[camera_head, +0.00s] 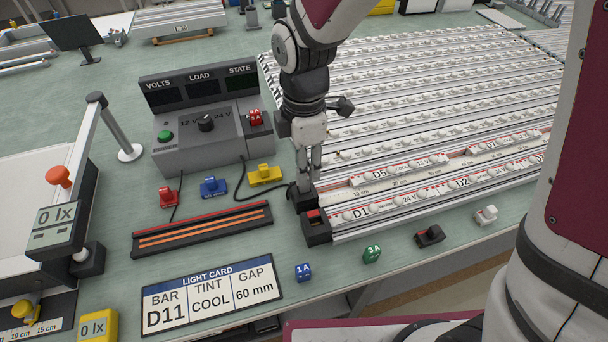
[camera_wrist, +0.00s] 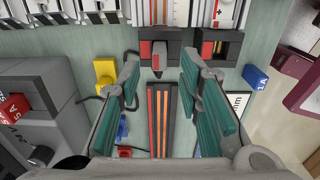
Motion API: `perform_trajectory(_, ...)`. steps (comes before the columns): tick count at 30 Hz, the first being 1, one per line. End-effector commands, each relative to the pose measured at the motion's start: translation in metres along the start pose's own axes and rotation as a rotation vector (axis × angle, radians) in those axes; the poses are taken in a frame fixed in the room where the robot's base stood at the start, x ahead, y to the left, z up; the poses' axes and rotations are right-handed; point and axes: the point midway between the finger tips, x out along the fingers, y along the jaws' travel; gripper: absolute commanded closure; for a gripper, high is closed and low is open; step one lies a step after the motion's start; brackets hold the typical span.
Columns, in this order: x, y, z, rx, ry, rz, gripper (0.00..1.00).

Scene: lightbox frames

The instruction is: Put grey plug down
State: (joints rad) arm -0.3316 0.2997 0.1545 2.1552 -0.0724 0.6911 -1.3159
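My gripper (camera_head: 308,185) points down at the left ends of the front light bars. In the wrist view its two green-padded fingers (camera_wrist: 161,66) stand wide apart with nothing clasped between them. A small dark grey plug-like piece (camera_wrist: 159,66) sits at a dark end block with a red patch, between and beyond the fingertips, apart from both. I cannot tell whether it is fully seated. A second end block (camera_wrist: 216,47), with a red patch and an open slot, lies to its right; it also shows in the head view (camera_head: 317,231). The gripper partly hides the first block in the head view.
Red (camera_head: 169,196), blue (camera_head: 213,187) and yellow (camera_head: 264,175) plugs stand before the grey console (camera_head: 205,125). A black cable curves towards the gripper. A black-and-orange rail (camera_head: 203,230) lies left. A black plug (camera_head: 430,236) and white plug (camera_head: 486,215) lie near the front edge.

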Motion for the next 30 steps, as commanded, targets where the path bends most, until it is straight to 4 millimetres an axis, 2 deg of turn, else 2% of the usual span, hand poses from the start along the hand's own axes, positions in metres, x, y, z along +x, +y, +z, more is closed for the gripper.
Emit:
perform_trajectory(3, -0.026, 0.001, 0.0, 0.001, 0.0, 0.006, 0.67)
perform_trajectory(9, -0.055, 0.001, 0.0, 0.0, 0.001, 0.003, 0.67)
perform_trajectory(20, -0.07, -0.001, 0.002, 0.017, -0.001, 0.004, 0.67)
perform_trajectory(25, -0.094, -0.017, 0.026, 0.203, -0.008, 0.052, 0.67)
perform_trajectory(30, -0.131, -0.052, 0.064, 0.564, 0.001, 0.139, 0.67)
